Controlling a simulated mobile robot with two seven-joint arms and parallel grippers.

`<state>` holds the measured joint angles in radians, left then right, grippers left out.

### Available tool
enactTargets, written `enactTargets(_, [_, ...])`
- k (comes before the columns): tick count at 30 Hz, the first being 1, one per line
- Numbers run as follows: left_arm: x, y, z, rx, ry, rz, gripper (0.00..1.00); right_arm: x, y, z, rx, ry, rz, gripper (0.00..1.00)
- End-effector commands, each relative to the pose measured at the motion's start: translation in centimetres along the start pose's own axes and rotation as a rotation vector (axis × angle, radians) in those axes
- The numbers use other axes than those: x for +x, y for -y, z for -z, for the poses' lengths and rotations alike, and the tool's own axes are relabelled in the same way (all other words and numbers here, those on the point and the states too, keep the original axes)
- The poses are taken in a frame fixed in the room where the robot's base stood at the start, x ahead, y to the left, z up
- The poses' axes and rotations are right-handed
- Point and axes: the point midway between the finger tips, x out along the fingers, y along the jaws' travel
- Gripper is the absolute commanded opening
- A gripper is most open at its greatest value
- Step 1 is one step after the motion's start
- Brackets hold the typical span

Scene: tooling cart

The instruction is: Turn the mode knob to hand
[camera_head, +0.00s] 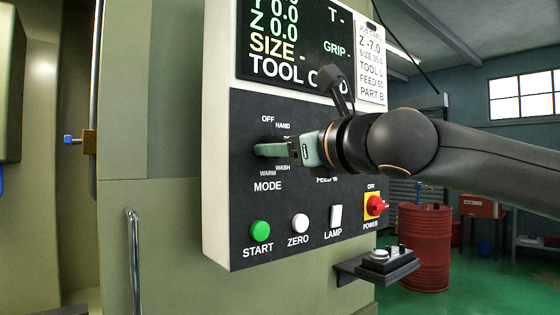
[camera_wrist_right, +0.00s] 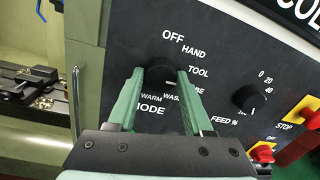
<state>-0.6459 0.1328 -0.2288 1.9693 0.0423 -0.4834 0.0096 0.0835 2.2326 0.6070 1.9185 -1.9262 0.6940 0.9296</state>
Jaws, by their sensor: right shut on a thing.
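The mode knob (camera_wrist_right: 160,74) is a black round knob on the dark control panel, with the labels OFF, HAND, TOOL, WASH and WARM around it. In the wrist view my right gripper (camera_wrist_right: 158,82) has its two green fingers on either side of the knob, shut on it. In the head view my right gripper (camera_head: 262,149) reaches in from the right and covers most of the knob. The HAND label (camera_head: 283,126) sits just above the fingers. The knob's pointer direction is hard to tell. My left gripper is not in either view.
Below are the green START button (camera_head: 260,229), white ZERO button (camera_head: 300,223), LAMP switch (camera_head: 336,215) and red POWER switch (camera_head: 375,205). A feed knob (camera_wrist_right: 249,98) lies to the right of the mode knob. A display (camera_head: 290,45) is above. A small shelf (camera_head: 376,267) juts out below right.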

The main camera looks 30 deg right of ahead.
Motion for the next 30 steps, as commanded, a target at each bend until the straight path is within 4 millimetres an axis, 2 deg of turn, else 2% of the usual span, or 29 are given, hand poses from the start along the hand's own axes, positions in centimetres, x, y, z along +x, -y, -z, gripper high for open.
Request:
enactTargets(3, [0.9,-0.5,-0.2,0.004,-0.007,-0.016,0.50,0.0,-0.1,0.3,-0.110,0.009,0.001,0.00])
enactTargets(15, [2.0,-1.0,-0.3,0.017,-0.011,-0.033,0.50,0.0,0.0,0.2,-0.488,0.031,-0.002,0.00])
enactTargets(30, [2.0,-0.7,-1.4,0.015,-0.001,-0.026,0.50,0.0,0.1,0.2,-0.836,0.052,-0.005,0.00])
